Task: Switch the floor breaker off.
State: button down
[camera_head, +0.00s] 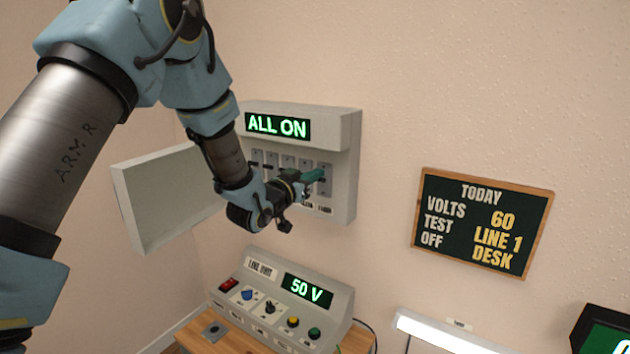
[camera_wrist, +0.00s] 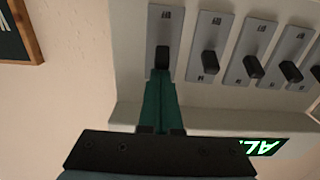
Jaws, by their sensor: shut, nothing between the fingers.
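The grey breaker box (camera_head: 343,160) is on the wall, and its display (camera_head: 277,125) reads ALL ON. It holds a row of breakers with black levers. The labels are too small to read, so I cannot tell which is the floor breaker. My gripper (camera_head: 318,175) is at the rightmost breaker in the head view. In the wrist view the closed teal fingers (camera_wrist: 163,85) point at the black lever (camera_wrist: 163,57) of the leftmost breaker shown, right at its edge. Whether they touch it I cannot tell. My wrist hides part of the row in the head view.
The box's door (camera_head: 150,205) stands open to the left. Below is a line unit (camera_head: 265,290) showing 50 V, on a wooden table (camera_head: 190,330). A board (camera_head: 482,222) on the right reads VOLTS 60, TEST LINE 1, OFF DESK. A white lamp (camera_head: 440,335) is low right.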

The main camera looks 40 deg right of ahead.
jog(key=shift+a+f+h+b, duration=0.15)
jog(key=shift+f+h+b, duration=0.3)
jog(key=shift+b, duration=1.25)
jog(key=h+b, duration=0.1)
jog(key=b, duration=0.5)
jog(key=f+t+h+b, duration=0.1)
jog(key=h+b, duration=0.1)
jog(key=b, duration=0.5)
jog(key=f+h+b, duration=0.1)
jog(key=h+b, duration=0.1)
jog(key=b, duration=0.5)
jog(key=shift+s+a+f+t+h, duration=0.1)
jog(key=shift+a+t+h, duration=0.2)
jog(key=shift+t, duration=0.1)
jog(key=shift+f+b, duration=0.1)
jog(key=shift+b, duration=0.2)
